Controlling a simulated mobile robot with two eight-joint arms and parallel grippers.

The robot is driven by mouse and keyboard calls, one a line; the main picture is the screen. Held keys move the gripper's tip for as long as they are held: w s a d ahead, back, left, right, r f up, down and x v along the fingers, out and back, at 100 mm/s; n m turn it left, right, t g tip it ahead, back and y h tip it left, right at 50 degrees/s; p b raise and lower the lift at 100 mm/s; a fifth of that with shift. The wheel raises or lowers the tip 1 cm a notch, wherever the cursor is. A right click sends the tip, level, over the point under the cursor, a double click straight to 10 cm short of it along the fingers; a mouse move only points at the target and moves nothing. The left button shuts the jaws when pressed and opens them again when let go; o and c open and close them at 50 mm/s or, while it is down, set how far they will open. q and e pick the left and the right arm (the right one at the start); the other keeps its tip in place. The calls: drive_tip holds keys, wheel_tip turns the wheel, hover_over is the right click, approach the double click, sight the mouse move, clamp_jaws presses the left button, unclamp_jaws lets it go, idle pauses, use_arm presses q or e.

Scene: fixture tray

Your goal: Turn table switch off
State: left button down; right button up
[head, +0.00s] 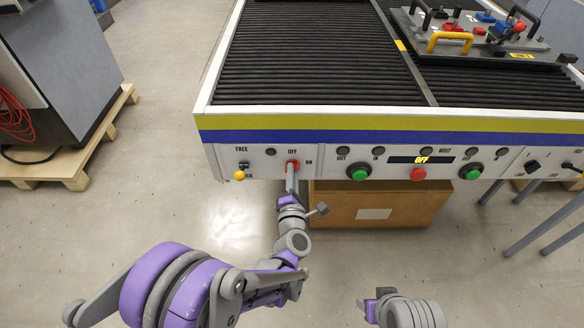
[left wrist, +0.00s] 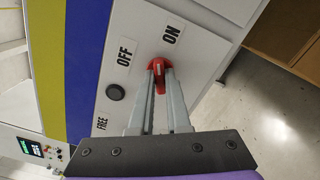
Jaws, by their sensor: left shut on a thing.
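The red table switch (head: 292,163) is a knob on the white front panel, with the label OFF above it and ON to its right in the head view. It also shows in the left wrist view (left wrist: 158,70), where its handle points between the two labels, seemingly nearer ON. My left gripper (head: 291,172) is shut on the switch, with its two grey fingers (left wrist: 160,92) on either side of the handle. My right arm shows at the bottom of the head view; its fingers are not clear.
Beside the switch are a black button (left wrist: 116,91) and a yellow-tipped lever (head: 239,175). A cardboard box (head: 375,205) stands under the table.

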idle(0.3)
use_arm(q)
drive_tip(key=n+b, duration=0.1)
drive_tip(key=n, duration=0.5)
drive_tip(key=n+b, duration=0.1)
drive_tip(key=n, duration=0.4)
drive_tip(key=shift+n+b, duration=0.35)
drive_tip(key=shift+n, duration=0.05)
drive_tip(key=shift+n, duration=0.4)
drive_tip(key=c, duration=0.9)
unclamp_jaws()
